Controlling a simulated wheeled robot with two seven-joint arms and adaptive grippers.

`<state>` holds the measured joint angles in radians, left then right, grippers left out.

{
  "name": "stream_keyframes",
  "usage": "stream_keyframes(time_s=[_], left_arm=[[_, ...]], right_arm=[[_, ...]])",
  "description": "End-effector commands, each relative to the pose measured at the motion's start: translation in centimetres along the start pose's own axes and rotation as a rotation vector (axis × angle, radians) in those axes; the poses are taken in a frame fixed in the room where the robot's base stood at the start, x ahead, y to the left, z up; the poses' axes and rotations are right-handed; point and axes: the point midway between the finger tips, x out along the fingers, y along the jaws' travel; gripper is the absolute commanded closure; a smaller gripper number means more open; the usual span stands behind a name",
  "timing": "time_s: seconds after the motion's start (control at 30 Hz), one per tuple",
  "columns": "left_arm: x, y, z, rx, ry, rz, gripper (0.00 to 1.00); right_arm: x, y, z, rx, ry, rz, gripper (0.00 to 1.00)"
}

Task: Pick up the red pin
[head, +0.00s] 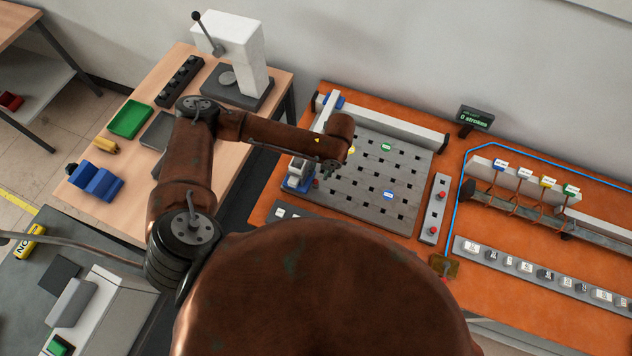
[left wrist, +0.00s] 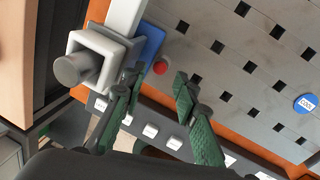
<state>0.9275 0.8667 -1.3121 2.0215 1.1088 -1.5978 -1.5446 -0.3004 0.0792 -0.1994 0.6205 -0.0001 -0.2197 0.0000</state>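The red pin (left wrist: 160,67) shows in the left wrist view as a small round red top at the near left edge of the grey plate with square holes (left wrist: 235,60). A small red spot near the plate's left edge in the head view (head: 316,183) appears to be the same pin. My left gripper (left wrist: 157,79) is open, its two dark green fingers apart, with the pin's top visible just beyond and between the tips. I cannot tell how high the fingers are above it. In the head view the left gripper (head: 325,171) is small and partly hidden by its wrist. My right gripper is not in view.
A white and grey block with a round knob (left wrist: 85,68) and a blue piece (left wrist: 150,42) stand close left of the fingers. A grey box with red buttons (head: 437,212) is right of the plate. A white press (head: 235,55) stands on the wooden table.

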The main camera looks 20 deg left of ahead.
Motion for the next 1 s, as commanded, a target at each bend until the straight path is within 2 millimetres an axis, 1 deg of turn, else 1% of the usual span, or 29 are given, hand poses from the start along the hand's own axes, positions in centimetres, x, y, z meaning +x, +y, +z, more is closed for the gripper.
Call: stream_keyframes(time_s=[0.1, 0.27, 0.33, 0.43, 0.53, 0.7, 0.77, 1.0], left_arm=[[1.1, -0.2, -0.1, 0.001, 0.000, -0.001, 0.72], [3.4, -0.3, -0.7, -0.001, 0.000, -0.001, 0.72], [4.4, -0.3, -0.7, -0.003, 0.000, -0.002, 0.72], [5.3, -0.2, -0.6, -0.003, -0.002, -0.002, 0.72], [5.7, -0.2, -0.6, -0.003, -0.002, -0.002, 0.72], [5.7, -0.2, -0.6, -0.004, -0.002, -0.003, 0.72], [5.7, -0.2, -0.7, -0.004, -0.002, -0.003, 0.76], [5.7, -0.1, -0.7, -0.005, -0.002, -0.003, 0.92]], right_arm=[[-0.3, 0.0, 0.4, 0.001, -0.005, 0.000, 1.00], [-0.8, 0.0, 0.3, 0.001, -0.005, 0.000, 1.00], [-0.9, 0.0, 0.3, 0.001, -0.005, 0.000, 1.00], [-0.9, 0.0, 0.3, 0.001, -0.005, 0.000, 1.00], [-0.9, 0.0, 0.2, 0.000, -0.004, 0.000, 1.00], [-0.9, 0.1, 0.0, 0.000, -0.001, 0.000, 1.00], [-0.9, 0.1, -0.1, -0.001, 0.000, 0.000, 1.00], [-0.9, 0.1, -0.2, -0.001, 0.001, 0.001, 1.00]])
